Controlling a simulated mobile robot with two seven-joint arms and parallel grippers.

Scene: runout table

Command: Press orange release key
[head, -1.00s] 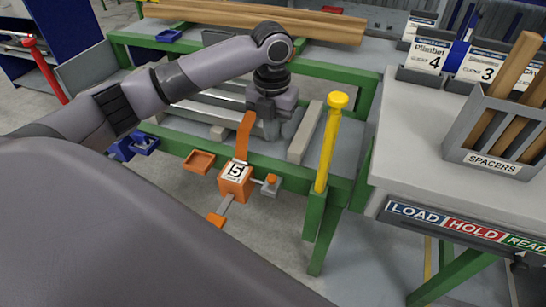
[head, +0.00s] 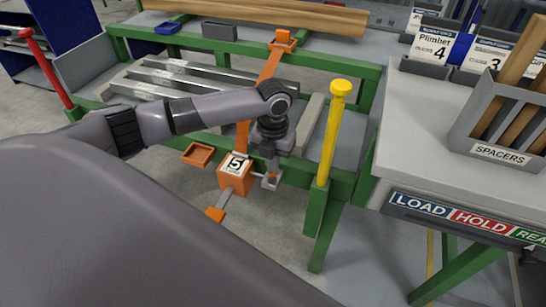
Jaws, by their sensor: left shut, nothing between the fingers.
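The orange box (head: 233,181) marked 5 sits on the front green rail of the runout table. A small grey bracket (head: 271,185) sticks out from its right side. The orange key on that bracket is largely hidden by my left gripper (head: 271,176). The left gripper is shut and empty, pointing down, with its fingertips right at the key. I cannot tell whether they touch it or press it down. My right gripper is not in view.
A yellow post (head: 331,135) stands close to the right of the gripper. An orange strap (head: 268,68) rises behind it across metal bars (head: 185,75). An orange tray (head: 198,154) hangs to the left. A spacers bin (head: 507,125) stands on the right-hand bench.

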